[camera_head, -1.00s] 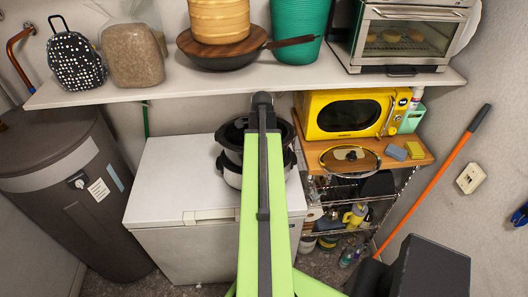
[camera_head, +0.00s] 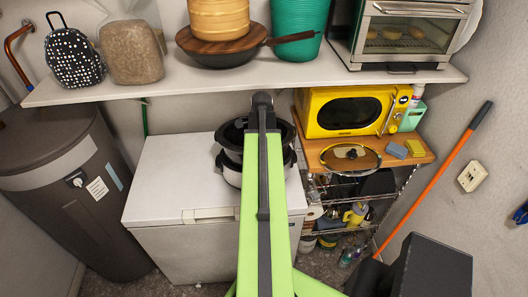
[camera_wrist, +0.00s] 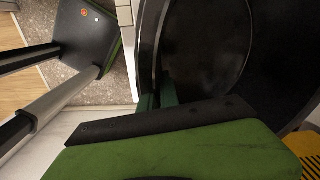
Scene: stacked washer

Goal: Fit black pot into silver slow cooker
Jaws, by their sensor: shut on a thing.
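The black pot (camera_head: 231,134) is upright over the silver slow cooker (camera_head: 228,173), which stands on the white chest-like appliance. My green arm hides the middle of both, so I cannot tell how deep the pot sits in the cooker. In the wrist view the pot (camera_wrist: 208,45) fills the upper right, with its dark inside facing the camera. My gripper (camera_wrist: 157,96) is shut on the pot's rim at its near edge. In the head view the gripper is hidden behind the arm's end.
The white appliance top (camera_head: 175,170) is clear left of the cooker. A shelf (camera_head: 140,91) with a pan and toaster oven runs above. At right a yellow microwave (camera_head: 345,112) and a glass lid (camera_head: 350,157) sit on a wooden rack top. A grey-brown tank (camera_head: 60,150) stands left.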

